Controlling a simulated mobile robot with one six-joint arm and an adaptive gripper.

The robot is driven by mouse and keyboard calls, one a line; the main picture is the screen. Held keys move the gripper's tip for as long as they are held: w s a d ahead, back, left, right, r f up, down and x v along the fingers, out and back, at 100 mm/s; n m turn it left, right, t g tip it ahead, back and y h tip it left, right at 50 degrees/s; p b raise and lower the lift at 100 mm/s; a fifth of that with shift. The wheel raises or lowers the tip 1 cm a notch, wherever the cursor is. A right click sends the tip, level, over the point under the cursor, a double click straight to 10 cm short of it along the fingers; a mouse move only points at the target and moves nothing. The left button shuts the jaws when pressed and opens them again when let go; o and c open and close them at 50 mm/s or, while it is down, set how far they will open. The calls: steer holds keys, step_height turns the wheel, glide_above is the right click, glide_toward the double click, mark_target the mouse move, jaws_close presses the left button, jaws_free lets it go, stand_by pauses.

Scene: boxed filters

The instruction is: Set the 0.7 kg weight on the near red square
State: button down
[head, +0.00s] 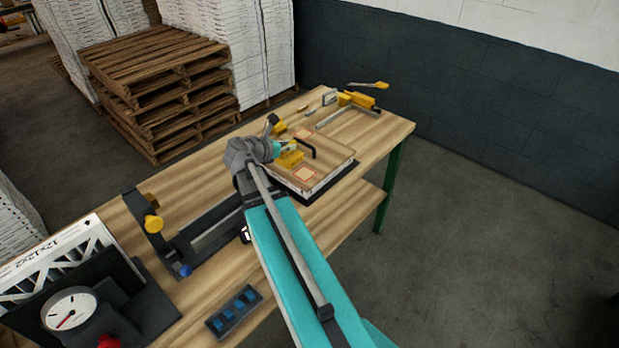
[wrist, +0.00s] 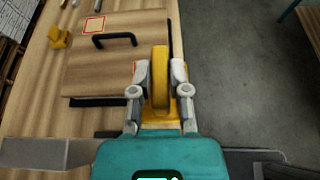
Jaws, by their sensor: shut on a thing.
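My gripper (wrist: 160,84) is shut on a yellow weight (wrist: 160,70), gripping its upright part with a finger on each side. No label on it can be read. In the head view the held weight (head: 289,159) is over the wooden board (head: 335,160), left of the near red square (head: 305,174). In the wrist view that square is mostly hidden behind the weight and fingers; a sliver of red shows at their left. The far red square (wrist: 94,25) is bare. I cannot tell whether the weight touches the board.
The board has a black handle (wrist: 115,38). Another yellow block (wrist: 59,38) stands left of it. A yellow-and-grey clamp (head: 357,99) lies at the bench's far end. A dial gauge (head: 69,309) and a blue-slotted tray (head: 234,311) are at the near end. Open floor lies to the right.

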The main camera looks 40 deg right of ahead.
steer(key=shift+s, duration=0.3)
stand_by(0.4)
steer(key=shift+a, duration=0.15)
